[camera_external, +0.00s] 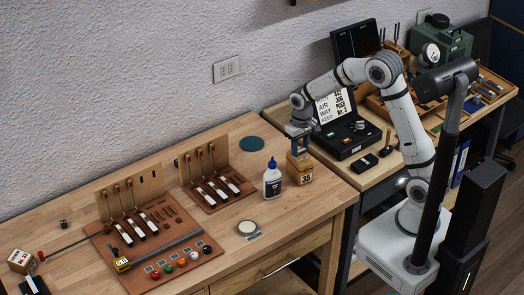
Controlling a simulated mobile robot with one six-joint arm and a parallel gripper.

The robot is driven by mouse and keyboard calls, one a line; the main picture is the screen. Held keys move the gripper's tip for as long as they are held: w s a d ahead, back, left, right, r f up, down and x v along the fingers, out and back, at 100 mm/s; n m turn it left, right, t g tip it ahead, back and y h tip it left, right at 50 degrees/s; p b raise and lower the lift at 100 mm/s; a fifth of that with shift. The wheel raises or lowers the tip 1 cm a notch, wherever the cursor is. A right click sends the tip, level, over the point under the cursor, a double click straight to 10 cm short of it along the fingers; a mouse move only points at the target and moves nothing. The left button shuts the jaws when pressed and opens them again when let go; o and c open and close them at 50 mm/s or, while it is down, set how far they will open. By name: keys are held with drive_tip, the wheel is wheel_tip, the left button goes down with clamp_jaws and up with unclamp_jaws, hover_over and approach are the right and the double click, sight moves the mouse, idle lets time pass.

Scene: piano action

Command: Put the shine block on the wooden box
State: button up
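My gripper (300,150) points down directly over a small wooden block marked 35 (300,174), which stands beside a blue-and-white glue bottle (272,180) near the right end of the left bench. The fingertips reach the block's top, but I cannot tell whether they touch it or how far apart they are. Another light wooden block with dark lettering (20,261) sits at the far left. A small dark cube (63,223) lies on the bench near it. No label marks any of these as the shine block, and I cannot tell which is the wooden box.
A brown board with levers and coloured knobs (198,262) fills the left bench's middle, with a second lever board (220,199) behind. A round pale disc (247,227) lies in front. The right bench holds an open black case (347,137) and a wooden tray (378,107).

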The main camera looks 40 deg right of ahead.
sight(300, 149)
drive_tip(key=o, duration=0.5)
drive_tip(key=shift+c, duration=0.2)
wheel_tip(300, 149, up, 12)
drive_tip(key=b, duration=0.2)
drive_tip(key=s+d+t, duration=0.1)
drive_tip(key=s+d, duration=0.3)
drive_tip(key=s, duration=0.4)
drive_tip(key=s+d+r+t, duration=0.1)
drive_tip(key=s+d, duration=0.3)
drive_tip(key=s, duration=0.4)
drive_tip(key=s+d+t, duration=0.1)
drive_tip(key=s+d, duration=0.3)
drive_tip(key=s, duration=0.4)
drive_tip(key=shift+s+r, duration=0.15)
drive_tip(key=shift+s, duration=0.2)
